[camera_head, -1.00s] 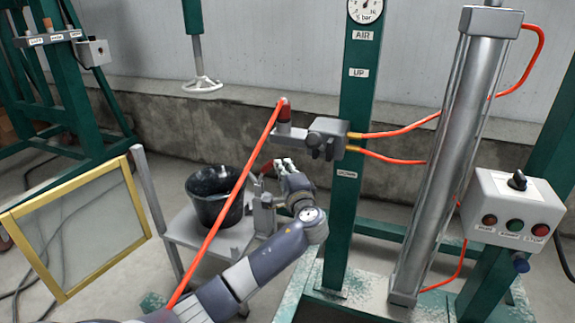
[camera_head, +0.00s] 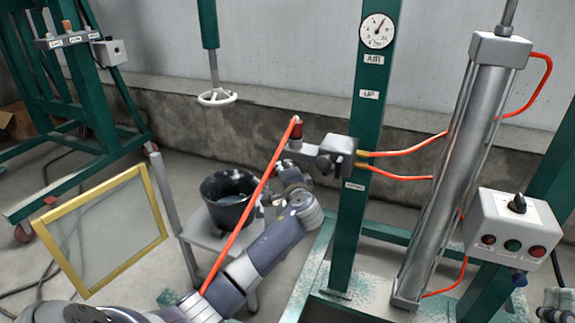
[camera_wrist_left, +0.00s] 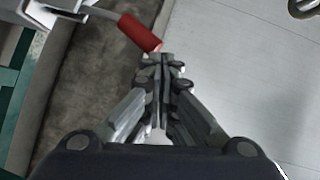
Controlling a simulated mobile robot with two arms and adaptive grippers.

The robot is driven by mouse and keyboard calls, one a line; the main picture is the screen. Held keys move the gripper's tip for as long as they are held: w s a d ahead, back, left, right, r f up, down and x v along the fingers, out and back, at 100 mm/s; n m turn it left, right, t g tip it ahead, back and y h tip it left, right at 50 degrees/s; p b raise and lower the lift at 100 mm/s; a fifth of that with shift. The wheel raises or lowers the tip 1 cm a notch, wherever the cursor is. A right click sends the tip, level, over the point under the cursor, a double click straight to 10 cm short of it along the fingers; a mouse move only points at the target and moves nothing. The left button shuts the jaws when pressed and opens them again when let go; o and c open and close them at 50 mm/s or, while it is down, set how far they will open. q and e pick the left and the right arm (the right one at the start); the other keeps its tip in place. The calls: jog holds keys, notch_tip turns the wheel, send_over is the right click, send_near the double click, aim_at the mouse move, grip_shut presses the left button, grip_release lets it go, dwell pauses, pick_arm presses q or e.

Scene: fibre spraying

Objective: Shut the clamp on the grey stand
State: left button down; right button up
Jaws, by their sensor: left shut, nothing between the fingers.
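The grey stand (camera_head: 196,236) is a small table left of the green post, with a black bucket on it. The clamp (camera_head: 268,209) is at its right side, partly hidden by my left arm and the red hose.
The black bucket (camera_head: 228,200) stands beside the clamp. A red hose (camera_head: 235,234) crosses in front of it. A valve block (camera_head: 337,152) on the green post (camera_head: 362,120) is just right of my left gripper. A yellow-framed screen (camera_head: 107,233) stands at the left.

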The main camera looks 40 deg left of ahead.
notch_tip(320, 180, down, 19)
jog(key=w+d+g+h+p, duration=0.2)
jog(key=g+h+p, duration=0.2)
jog(key=g, duration=0.8)
jog(key=shift+s+d+f+m+g+h+p, duration=0.15)
jog(key=shift+s+d+f+g+h+p, duration=0.3)
jog(key=shift+s+d+f+g+p, duration=1.5)
jog(key=shift+s+a+f+m+g+h+p, duration=0.3)
jog(key=shift+s+f+g, duration=0.8)
jog(key=shift+s, duration=2.15)
jog(key=shift+s+d+f+m+g+h+p, duration=0.1)
jog(key=shift+s+d+f+g+h+p, duration=0.55)
jog(key=shift+s+d+f+g, duration=1.4)
pick_arm(q)
jog(key=s+a+r+n+g+h+p, duration=0.1)
jog(key=a+n+h, duration=0.2)
jog(key=a, duration=0.3)
jog(key=shift+s+a+r+n+h, duration=0.2)
jog(key=shift+s+n+h, duration=0.1)
jog(key=shift+n, duration=0.1)
pick_arm(e)
jog(key=shift+w+a+f, duration=0.1)
jog(key=shift+a+f, duration=0.25)
jog(key=shift+f, duration=0.35)
jog(key=shift+a+f, duration=0.3)
jog(key=shift+f, duration=0.4)
jog(key=shift+w+a+f, duration=0.1)
jog(key=shift+a+f, duration=0.25)
jog(key=shift+f, duration=0.35)
